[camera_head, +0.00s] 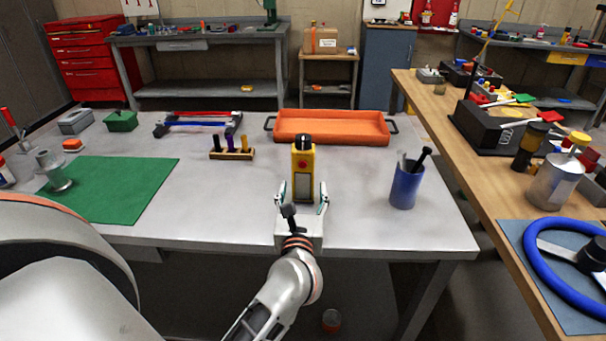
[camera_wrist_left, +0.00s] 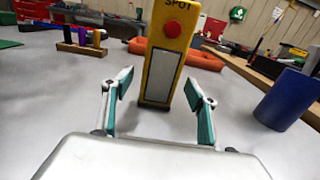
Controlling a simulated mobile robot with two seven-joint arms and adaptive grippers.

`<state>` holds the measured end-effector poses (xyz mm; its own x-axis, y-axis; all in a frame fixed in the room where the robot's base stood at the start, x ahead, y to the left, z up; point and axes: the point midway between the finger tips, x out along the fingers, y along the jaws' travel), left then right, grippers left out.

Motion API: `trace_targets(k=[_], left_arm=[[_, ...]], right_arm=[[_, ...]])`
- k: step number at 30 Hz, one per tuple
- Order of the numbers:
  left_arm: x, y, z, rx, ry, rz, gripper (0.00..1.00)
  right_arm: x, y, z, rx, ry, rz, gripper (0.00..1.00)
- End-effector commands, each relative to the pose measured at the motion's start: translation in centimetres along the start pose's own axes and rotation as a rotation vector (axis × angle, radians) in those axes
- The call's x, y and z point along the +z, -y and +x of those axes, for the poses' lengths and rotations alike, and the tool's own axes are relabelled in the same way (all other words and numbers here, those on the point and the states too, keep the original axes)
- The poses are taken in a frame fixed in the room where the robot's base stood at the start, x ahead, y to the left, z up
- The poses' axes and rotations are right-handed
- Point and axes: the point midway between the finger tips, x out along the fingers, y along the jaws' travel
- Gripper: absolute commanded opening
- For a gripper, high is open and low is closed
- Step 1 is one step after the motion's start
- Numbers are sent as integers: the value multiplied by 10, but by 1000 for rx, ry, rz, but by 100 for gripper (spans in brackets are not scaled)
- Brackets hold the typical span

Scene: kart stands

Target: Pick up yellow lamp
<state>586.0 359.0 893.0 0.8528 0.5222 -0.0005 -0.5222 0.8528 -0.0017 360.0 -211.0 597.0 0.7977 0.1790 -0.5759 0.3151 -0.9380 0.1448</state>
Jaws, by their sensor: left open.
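The yellow lamp (camera_head: 303,170) stands upright on the grey table, a box shape with a pale front panel and a dark top. In the left wrist view the lamp (camera_wrist_left: 165,50) shows a red button and the word "SPOT". My left gripper (camera_head: 304,196) is open just in front of the lamp's lower part. In the left wrist view the fingers (camera_wrist_left: 158,95) stand apart with the lamp beyond and between them; I see no contact. My right gripper is not in view.
A blue cup (camera_head: 406,184) with tools stands to the right. An orange tray (camera_head: 330,139) lies behind the lamp. A wooden holder (camera_head: 232,154) with several pegs is behind left. A green mat (camera_head: 115,190) lies at left. The table between mat and lamp is clear.

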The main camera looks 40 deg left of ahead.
Motion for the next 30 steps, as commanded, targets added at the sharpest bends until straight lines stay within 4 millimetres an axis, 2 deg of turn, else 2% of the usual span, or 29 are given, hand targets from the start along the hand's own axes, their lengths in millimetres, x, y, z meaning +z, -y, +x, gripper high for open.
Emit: trace_targets(k=[3, 6, 15, 17, 21, 22, 30], left_arm=[[1, 0, 19, 2, 2, 1, 58], [1, 0, 29, 1, 1, 1, 58], [0, 0, 34, 1, 1, 2, 58], [0, 0, 34, 1, 1, 2, 45], [0, 0, 34, 1, 1, 2, 9], [0, 0, 34, 0, 1, 2, 6], [3, 0, 34, 0, 4, 1, 6]], right_arm=[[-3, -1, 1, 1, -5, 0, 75], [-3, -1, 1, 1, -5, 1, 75], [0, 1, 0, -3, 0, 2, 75], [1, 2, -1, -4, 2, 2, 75], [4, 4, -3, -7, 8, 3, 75], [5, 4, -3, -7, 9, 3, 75], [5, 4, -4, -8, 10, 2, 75]])
